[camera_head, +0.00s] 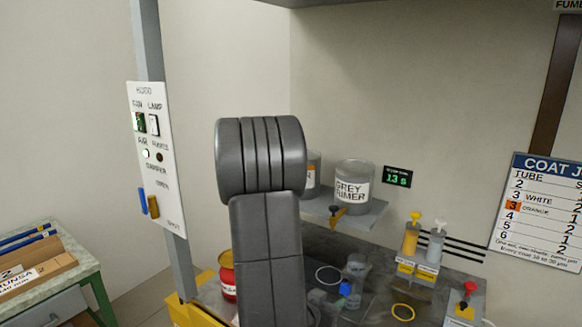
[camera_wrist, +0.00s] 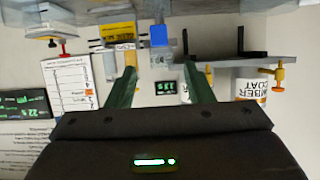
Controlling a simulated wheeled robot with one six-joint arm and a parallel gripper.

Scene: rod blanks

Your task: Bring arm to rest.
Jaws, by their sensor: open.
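My gripper (camera_wrist: 160,75) shows in the wrist view with its two green fingers spread well apart. Nothing is held between them. The wrist view is upside down; beyond the fingers I see a blue block-like thing (camera_wrist: 158,36), apart from them, and a small display with green digits (camera_wrist: 165,88). In the head view my grey arm stands upright in the middle and hides part of the bench and shelf. My gripper itself does not show there.
A wall shelf (camera_head: 364,217) holds a grey primer pot (camera_head: 354,182). On the bench are a red can (camera_head: 227,278), yellow rings (camera_head: 403,312) and pump bottles (camera_head: 411,238). A post with a switch panel (camera_head: 155,158) stands left of my arm. A side table (camera_head: 84,262) is at far left.

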